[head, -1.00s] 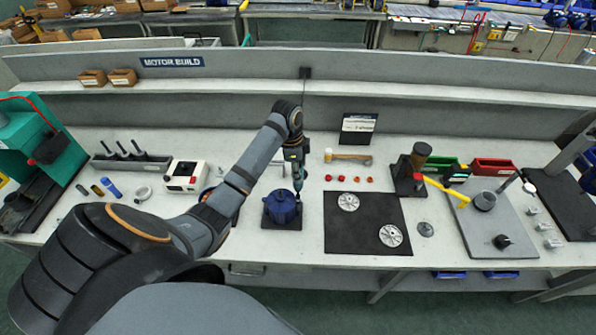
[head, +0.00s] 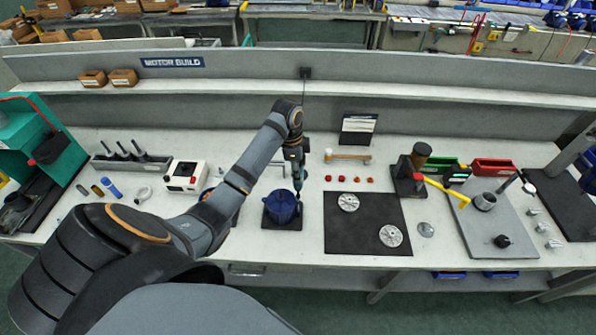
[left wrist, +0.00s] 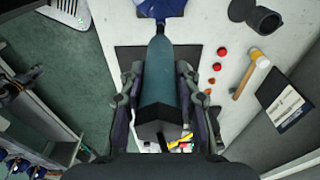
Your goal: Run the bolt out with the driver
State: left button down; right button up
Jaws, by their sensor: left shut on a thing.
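A blue motor housing (head: 281,208) sits on a small dark pad (head: 284,225) at the middle of the bench. My left gripper (head: 297,158) is above it, pointing down. In the left wrist view the gripper (left wrist: 160,105) is shut on the teal-grey driver (left wrist: 160,75), whose tip points at the blue housing (left wrist: 162,8). In the head view the driver's lower end reaches the right side of the housing. The bolt is too small or hidden to make out. My right gripper is not in view.
A black mat (head: 367,224) with two metal discs lies right of the housing. A mallet (head: 348,157) and several small red parts lie behind it. A white control box (head: 186,176) stands to the left.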

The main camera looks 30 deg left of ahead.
pick_arm(q)
jog(key=shift+s+f, duration=0.15)
jog(key=shift+f, duration=0.05)
jog(key=r, duration=0.5)
jog(key=shift+w+r, duration=0.1)
jog(key=shift+w, duration=0.15)
jog(key=shift+a, duration=0.1)
jog(key=shift+w, duration=0.1)
